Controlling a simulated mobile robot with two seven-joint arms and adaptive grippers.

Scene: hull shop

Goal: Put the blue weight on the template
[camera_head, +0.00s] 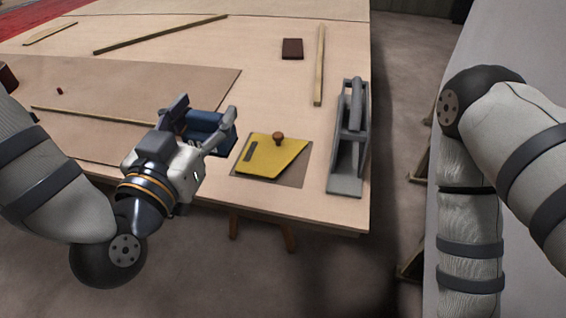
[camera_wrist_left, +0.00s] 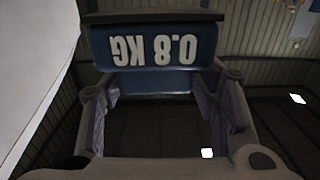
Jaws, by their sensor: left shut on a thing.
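My left gripper (camera_head: 204,120) is shut on the blue weight (camera_head: 207,128), above the table to the left of the template. In the left wrist view the weight (camera_wrist_left: 155,48) sits between the fingers (camera_wrist_left: 163,92), and its face reads 0.8 KG upside down. The yellow template (camera_head: 284,157), a flat plate with a brown knob (camera_head: 278,138) and a dark slot, lies on a darker sheet near the table's front edge. The weight is apart from it. My right gripper is out of view; only its arm shows at the right.
A grey handled tool (camera_head: 345,172) stands right of the template, near the table's right edge. A dark red block (camera_head: 292,48) and a wooden strip (camera_head: 319,65) lie farther back. More strips lie at the left. The tabletop (camera_head: 270,85) behind the template is clear.

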